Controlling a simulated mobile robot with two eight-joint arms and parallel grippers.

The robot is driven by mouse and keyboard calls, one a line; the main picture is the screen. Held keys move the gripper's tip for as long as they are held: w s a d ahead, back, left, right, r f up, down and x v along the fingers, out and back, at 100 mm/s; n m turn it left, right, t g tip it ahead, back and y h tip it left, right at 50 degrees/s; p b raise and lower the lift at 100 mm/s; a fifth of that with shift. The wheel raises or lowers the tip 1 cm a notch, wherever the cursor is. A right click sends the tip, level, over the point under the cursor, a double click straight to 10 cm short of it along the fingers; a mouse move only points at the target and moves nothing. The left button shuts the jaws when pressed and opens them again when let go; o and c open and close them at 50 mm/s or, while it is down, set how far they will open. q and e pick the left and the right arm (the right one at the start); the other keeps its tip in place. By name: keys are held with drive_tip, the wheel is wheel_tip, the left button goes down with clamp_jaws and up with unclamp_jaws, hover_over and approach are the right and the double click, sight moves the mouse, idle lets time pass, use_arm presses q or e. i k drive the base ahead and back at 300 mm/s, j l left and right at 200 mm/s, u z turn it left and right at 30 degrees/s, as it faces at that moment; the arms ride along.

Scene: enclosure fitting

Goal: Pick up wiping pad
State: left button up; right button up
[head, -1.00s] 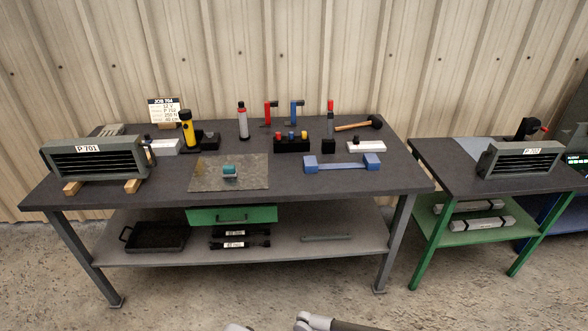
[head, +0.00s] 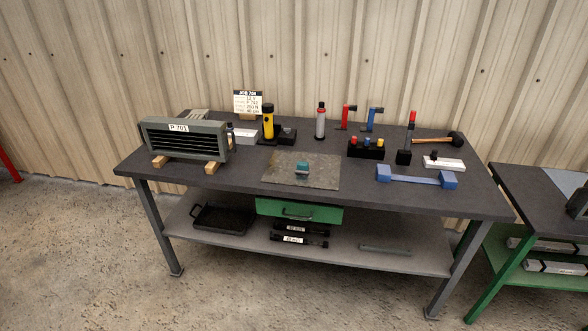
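The wiping pad appears to be the small teal block with a pale lower layer (head: 302,167). It lies on a flat, mottled grey plate (head: 325,182) near the front middle of the dark workbench (head: 225,178). Nothing touches it from above and it is in plain sight. Neither of my grippers shows in the head view now.
A vented enclosure marked P 701 (head: 185,140) rests on wooden blocks at the bench's left. A yellow flashlight (head: 268,122), a black holder (head: 366,150) and a blue bar (head: 416,178) stand around the plate. A green drawer (head: 300,211) hangs below; a green-legged table (head: 520,200) stands right.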

sight(303, 167)
drive_tip(key=i+j, duration=0.2)
drive_tip(key=i, duration=0.3)
drive_tip(key=i+j, duration=0.25)
drive_tip(key=i, duration=0.3)
drive_tip(key=i+j, duration=0.2)
drive_tip(key=i, duration=0.3)
drive_tip(key=i+j+u, duration=0.1)
drive_tip(key=i, duration=0.4)
drive_tip(key=j, duration=0.1)
